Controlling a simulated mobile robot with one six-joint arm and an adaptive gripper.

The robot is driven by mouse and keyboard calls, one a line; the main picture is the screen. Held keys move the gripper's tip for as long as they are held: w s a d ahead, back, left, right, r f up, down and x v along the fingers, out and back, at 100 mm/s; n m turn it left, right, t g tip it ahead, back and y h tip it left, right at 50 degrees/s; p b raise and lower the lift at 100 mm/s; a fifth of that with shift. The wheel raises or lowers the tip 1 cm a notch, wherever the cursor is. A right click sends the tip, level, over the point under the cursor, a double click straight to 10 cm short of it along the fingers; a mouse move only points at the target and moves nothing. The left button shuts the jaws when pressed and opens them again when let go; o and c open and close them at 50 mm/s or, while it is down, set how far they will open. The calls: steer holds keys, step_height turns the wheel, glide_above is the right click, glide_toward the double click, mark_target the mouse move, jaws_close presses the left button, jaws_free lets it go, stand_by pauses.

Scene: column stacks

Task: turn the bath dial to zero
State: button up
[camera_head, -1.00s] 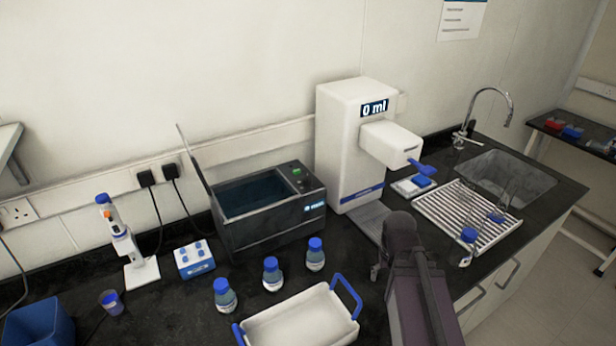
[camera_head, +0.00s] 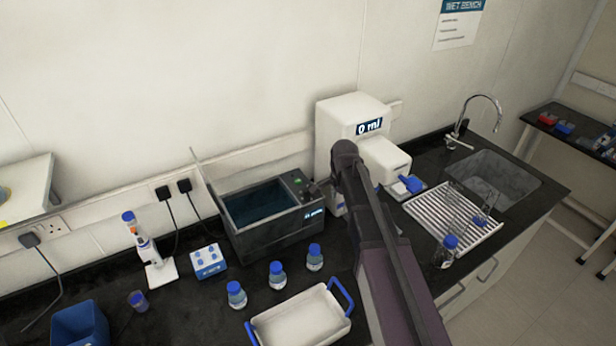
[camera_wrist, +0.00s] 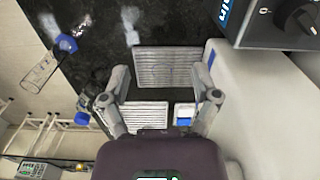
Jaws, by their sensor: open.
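The dark water bath (camera_head: 268,238) stands against the wall in the head view, its basin open and holding dark liquid. Its control panel is at the right end, with a small green light. In the wrist view the black bath dial (camera_wrist: 297,16) is at the top right corner, partly cut off, on the dark panel beside a white "0" mark. I cannot tell its setting. My gripper (camera_wrist: 162,85) is open and empty, its fingers apart and to the lower left of the dial, not touching it. In the head view my arm largely hides the gripper near the panel.
A white dispenser (camera_head: 352,108) reading "0 ml" stands close to the right of the bath. Several blue-capped bottles (camera_head: 277,275) and a white tray (camera_head: 300,322) are in front. A drying rack (camera_head: 452,219) and sink (camera_head: 497,180) lie further right.

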mark_target(308, 188)
steer(key=w+a+r+m+p, duration=0.6)
steer(key=w+a+r+p, duration=0.2)
steer(key=a+r+p, duration=0.1)
steer(key=shift+w+a+r+m, duration=0.35)
steer(key=shift+a+r, duration=0.3)
steer(key=shift+a, duration=0.2)
steer(key=shift+f+b, duration=0.2)
steer(key=shift+b, duration=0.1)
step_height(308, 188, down, 13)
steer(key=b, duration=1.3)
steer(key=shift+f, duration=0.2)
jaws_close()
